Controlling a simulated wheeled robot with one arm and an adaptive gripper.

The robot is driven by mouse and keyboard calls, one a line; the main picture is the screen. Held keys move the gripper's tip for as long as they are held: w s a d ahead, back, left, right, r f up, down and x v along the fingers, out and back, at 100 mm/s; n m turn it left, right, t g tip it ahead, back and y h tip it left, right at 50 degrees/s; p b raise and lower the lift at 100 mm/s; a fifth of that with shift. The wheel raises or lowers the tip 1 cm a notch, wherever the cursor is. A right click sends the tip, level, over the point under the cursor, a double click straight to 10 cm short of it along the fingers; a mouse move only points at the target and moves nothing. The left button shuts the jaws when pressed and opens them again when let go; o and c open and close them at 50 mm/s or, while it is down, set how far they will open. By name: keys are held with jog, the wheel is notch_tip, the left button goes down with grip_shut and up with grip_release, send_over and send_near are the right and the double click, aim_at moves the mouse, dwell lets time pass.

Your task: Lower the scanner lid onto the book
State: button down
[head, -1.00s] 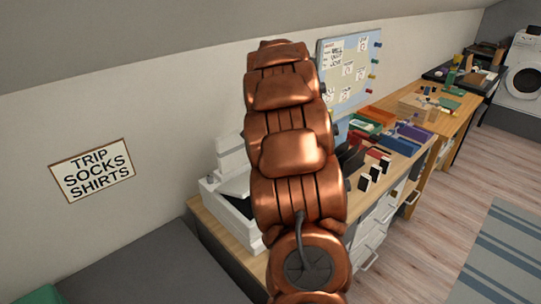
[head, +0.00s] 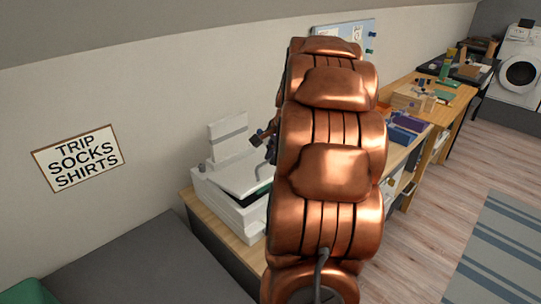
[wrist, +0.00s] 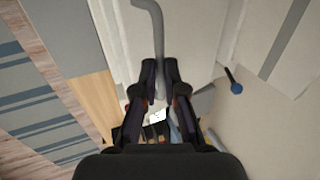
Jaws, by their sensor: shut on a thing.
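The white scanner (head: 232,210) stands on the wooden desk by the wall in the head view. Its pale lid (head: 242,174) sits tilted above the base, with a dark, greenish gap at its right side. I cannot make out the book clearly. My gripper (wrist: 161,75) shows in the wrist view with its dark fingers closed on a grey bent bar (wrist: 157,30). Where the bar joins the lid is not clear. In the head view, part of the gripper shows beside the lid, left of my copper arm, which hides the rest.
A white upright block (head: 228,137) stands behind the lid. Blue and purple trays (head: 408,125) lie farther along the desk, beyond my arm. A grey surface (head: 130,260) fills the lower left. The wooden floor (head: 430,215) at the right is open.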

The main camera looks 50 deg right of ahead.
jog(key=shift+d, duration=0.1)
jog(key=c, duration=1.2)
grip_release()
jog(key=shift+c, duration=0.2)
jog(key=shift+r, duration=0.1)
jog(key=v, duration=1.2)
